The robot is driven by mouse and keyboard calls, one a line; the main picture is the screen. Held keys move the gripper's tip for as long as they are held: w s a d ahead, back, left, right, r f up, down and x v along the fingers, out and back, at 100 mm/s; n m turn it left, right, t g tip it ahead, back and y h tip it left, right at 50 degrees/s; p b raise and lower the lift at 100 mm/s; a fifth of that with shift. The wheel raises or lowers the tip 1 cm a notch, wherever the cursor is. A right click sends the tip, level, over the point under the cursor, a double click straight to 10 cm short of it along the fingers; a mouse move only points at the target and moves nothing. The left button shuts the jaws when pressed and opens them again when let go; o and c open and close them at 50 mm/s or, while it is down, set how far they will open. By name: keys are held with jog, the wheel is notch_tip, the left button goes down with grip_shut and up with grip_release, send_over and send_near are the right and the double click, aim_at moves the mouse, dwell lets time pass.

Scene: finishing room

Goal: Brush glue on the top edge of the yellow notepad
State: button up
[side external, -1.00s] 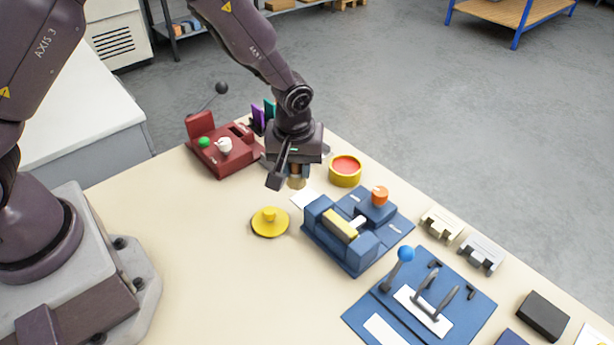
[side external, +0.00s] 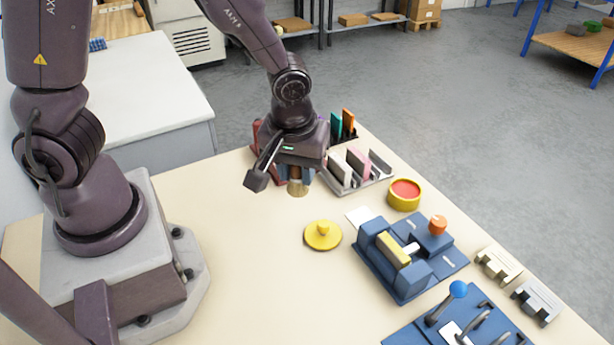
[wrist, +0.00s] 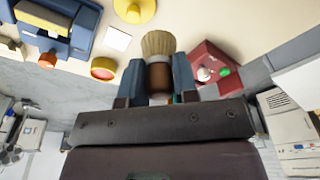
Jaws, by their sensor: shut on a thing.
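My gripper (side external: 297,172) is shut on a glue brush (side external: 297,189), held bristles down over the left part of the bench. In the wrist view the brush's tan bristles (wrist: 158,43) and brown handle show between my gripper's fingers (wrist: 158,80). The yellow notepad (side external: 393,250) sits in a blue clamp fixture (side external: 408,287), to the right of and nearer than the brush. A yellow pot with red contents (side external: 404,193) stands open behind the fixture. Its likely lid, a yellow knobbed disc (side external: 322,235), lies left of the fixture. I cannot tell whether the bristles carry glue.
A grey rack (side external: 345,184) with white and pink pads stands just right of my gripper. A red device (wrist: 213,62) is partly hidden behind my gripper. A white card (side external: 358,217) lies by the fixture. Blue-knobbed lever device (side external: 458,290) is at front right.

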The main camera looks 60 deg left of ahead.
dwell(0.6)
jog(key=shift+s+a+f, duration=0.1)
jog(key=shift+a+f, duration=0.05)
jog(key=shift+f, duration=0.05)
jog(key=w+d+f+t, duration=0.1)
jog(key=w+f+t, duration=0.1)
jog(key=w, duration=1)
jog(key=w+d+f+t, duration=0.1)
jog(key=w+t, duration=0.1)
jog(key=w, duration=1)
jog(key=shift+s+f, duration=0.1)
jog(key=shift+f, duration=2.75)
jog(key=shift+s+f, duration=0.1)
jog(key=shift+f, duration=0.65)
jog(key=shift+r, duration=0.15)
notch_tip(320, 180, up, 7)
